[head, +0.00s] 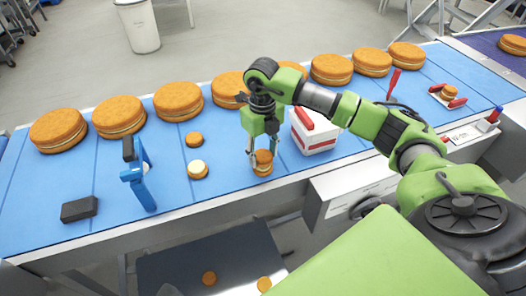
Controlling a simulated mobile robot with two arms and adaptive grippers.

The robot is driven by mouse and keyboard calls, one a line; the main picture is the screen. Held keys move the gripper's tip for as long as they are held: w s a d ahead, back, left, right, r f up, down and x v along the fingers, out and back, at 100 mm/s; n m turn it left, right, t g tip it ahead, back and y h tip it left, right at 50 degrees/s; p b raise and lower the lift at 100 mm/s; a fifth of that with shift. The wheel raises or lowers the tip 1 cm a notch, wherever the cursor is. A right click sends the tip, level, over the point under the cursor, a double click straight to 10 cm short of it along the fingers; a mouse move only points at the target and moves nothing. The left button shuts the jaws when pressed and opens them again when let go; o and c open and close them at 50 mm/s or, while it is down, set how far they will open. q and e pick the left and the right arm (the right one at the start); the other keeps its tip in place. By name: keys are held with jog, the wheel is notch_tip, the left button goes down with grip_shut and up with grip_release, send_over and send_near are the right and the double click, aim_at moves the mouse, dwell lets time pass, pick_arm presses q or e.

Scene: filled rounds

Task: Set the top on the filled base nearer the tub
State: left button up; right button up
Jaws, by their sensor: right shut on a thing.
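My right gripper (258,151) points down over the front part of the blue surface. It is shut on a small orange-brown top (264,156). The top is directly over a base (262,171) near the front edge; I cannot tell whether they touch. A second base (198,170) with pale filling showing on it stands to the left, uncovered. A small brown round (194,139) lies just behind that one. My left gripper is out of view.
Several large filled rounds (58,130) line the back of the blue surface (225,200). A blue upright item (138,178) and a black block (79,209) stand at left. A small round between red pieces (449,93) is at right. Two rounds lie below the front edge.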

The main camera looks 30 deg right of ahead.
pick_arm(q)
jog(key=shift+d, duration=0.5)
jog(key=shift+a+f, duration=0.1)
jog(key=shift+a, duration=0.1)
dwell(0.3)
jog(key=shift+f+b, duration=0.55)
jog(key=shift+b, duration=0.1)
pick_arm(e)
jog(key=shift+f, duration=0.75)
jog(key=o, duration=0.8)
jog(key=shift+o, duration=0.2)
jog(key=o, duration=0.5)
